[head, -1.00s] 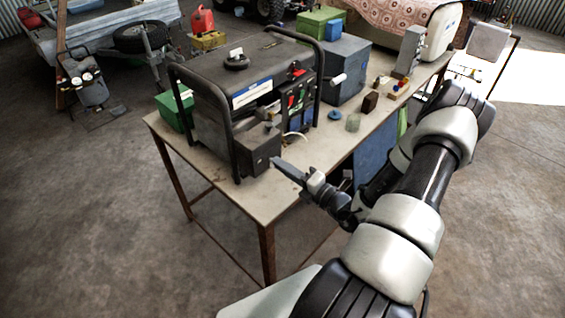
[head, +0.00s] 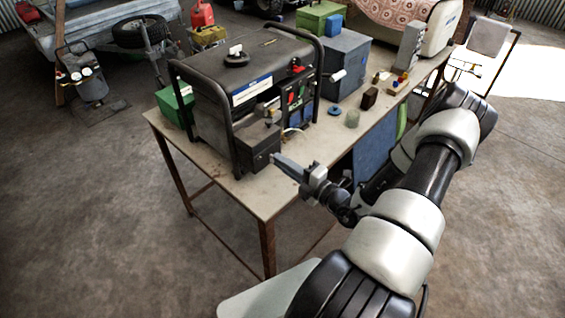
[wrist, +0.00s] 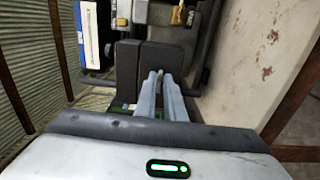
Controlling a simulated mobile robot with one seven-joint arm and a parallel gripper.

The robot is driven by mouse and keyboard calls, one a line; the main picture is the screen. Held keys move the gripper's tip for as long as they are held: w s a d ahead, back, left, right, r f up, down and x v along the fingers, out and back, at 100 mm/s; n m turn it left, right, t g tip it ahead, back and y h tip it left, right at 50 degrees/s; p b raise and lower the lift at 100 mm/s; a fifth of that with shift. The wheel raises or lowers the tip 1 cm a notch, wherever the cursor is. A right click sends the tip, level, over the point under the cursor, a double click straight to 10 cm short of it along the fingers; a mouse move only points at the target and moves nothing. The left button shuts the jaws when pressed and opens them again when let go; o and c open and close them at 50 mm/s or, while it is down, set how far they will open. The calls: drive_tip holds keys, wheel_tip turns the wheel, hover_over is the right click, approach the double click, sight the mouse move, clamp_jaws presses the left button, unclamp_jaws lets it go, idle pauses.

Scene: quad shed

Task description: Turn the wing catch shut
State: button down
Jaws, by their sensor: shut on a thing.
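The generator (head: 215,85), dark with a tubular black frame, stands on the workbench. A dark box (head: 255,152) sticks out of its near lower side; in the wrist view the box (wrist: 127,68) shows a seam between two parts. My gripper (head: 277,158) reaches the box's right face from the right. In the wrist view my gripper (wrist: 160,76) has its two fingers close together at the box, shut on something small. This appears to be the wing catch, mostly hidden between the fingertips; its angle cannot be made out.
The workbench (head: 265,200) has free room in front of the box. A glass jar (head: 352,118), a blue round piece (head: 334,110) and a brown block (head: 369,98) stand farther right. A blue-grey box (head: 347,65) stands behind. The frame's tube rises close beside the box.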

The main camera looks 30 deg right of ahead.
drive_tip(key=c, duration=2)
unclamp_jaws()
drive_tip(key=b+v, duration=0.1)
drive_tip(key=v, duration=1.6)
drive_tip(key=shift+s+b, duration=0.25)
drive_tip(key=shift+b, duration=0.15)
